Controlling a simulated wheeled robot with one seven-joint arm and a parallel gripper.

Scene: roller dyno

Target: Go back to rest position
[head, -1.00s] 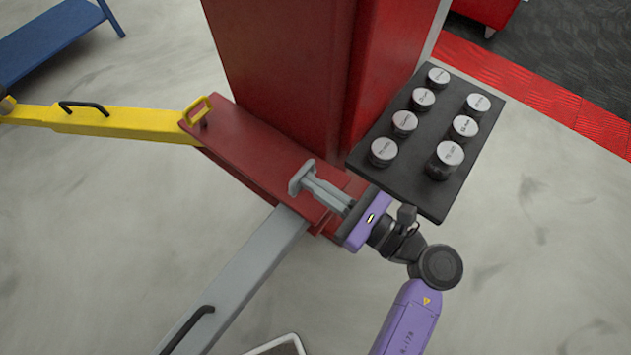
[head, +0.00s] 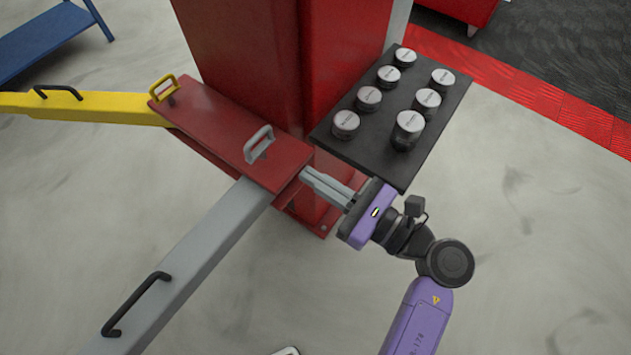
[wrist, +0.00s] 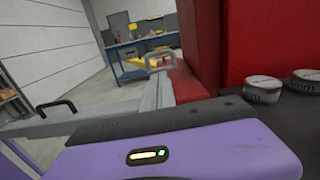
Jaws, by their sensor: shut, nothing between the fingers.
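My gripper (head: 306,175) is shut and empty in the head view. Its grey fingers point left over the right edge of the red base plate (head: 232,138), just in front of the red lift post. A grey handle (head: 259,144) stands on that plate, to the left of the fingertips and apart from them. The grey handle also shows in the wrist view (wrist: 160,59).
A dark tray (head: 385,165) with several round silver-topped pads is close behind my wrist. A grey lift arm (head: 190,262) with a black handle extends to the lower left; a yellow arm (head: 90,110) extends left. Floor at right is open.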

